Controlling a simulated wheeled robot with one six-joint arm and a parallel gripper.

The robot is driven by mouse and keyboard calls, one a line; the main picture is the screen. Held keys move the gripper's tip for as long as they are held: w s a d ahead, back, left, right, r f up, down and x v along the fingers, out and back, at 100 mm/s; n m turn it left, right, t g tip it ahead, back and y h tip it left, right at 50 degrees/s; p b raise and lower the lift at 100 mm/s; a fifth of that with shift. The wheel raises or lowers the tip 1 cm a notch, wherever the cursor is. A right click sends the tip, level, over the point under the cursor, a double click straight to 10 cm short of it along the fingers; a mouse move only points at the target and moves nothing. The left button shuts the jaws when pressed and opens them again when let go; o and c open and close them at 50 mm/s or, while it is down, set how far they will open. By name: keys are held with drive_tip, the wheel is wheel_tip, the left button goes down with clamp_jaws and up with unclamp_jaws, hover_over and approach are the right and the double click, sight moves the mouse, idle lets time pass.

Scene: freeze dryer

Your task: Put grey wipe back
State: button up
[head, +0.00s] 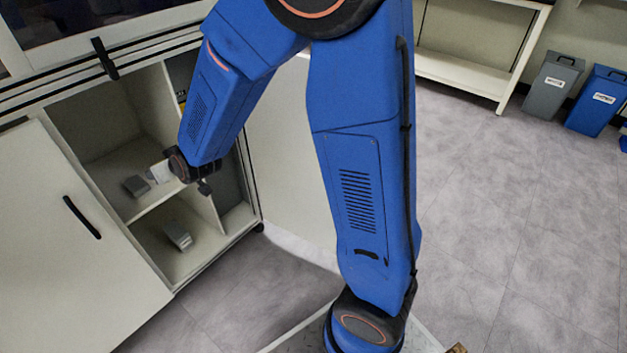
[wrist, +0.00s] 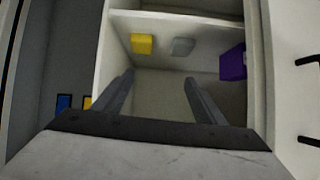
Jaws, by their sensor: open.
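The arm partly hides the compartment in the head view.
The cabinet's lower compartment holds a pale box (head: 178,236). A closed door panel (head: 60,235) stands at left, and partitions are close to my gripper. Grey (head: 552,85) and blue (head: 597,100) bins stand at the far right. The floor between is clear.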

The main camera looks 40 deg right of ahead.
drive_tip(key=s+d+r+g, duration=0.2)
drive_tip(key=s+d+r, duration=0.4)
drive_tip(key=s+d, duration=0.15)
drive_tip(key=s+d+r+m+g+h, duration=0.1)
drive_tip(key=s+d, duration=0.5)
drive_tip(key=s, duration=0.4)
drive_tip(key=s+d+r+g+h, duration=0.1)
drive_tip(key=s+d, duration=0.4)
drive_tip(key=s, duration=0.5)
drive_tip(key=s+d+r+m+g+h, duration=0.1)
drive_tip(key=s+d+r+g, duration=0.1)
drive_tip(key=s+d, duration=0.4)
drive_tip(key=s+r, duration=0.1)
drive_tip(key=s, duration=0.3)
drive_tip(key=shift+s+d+m+h, duration=0.3)
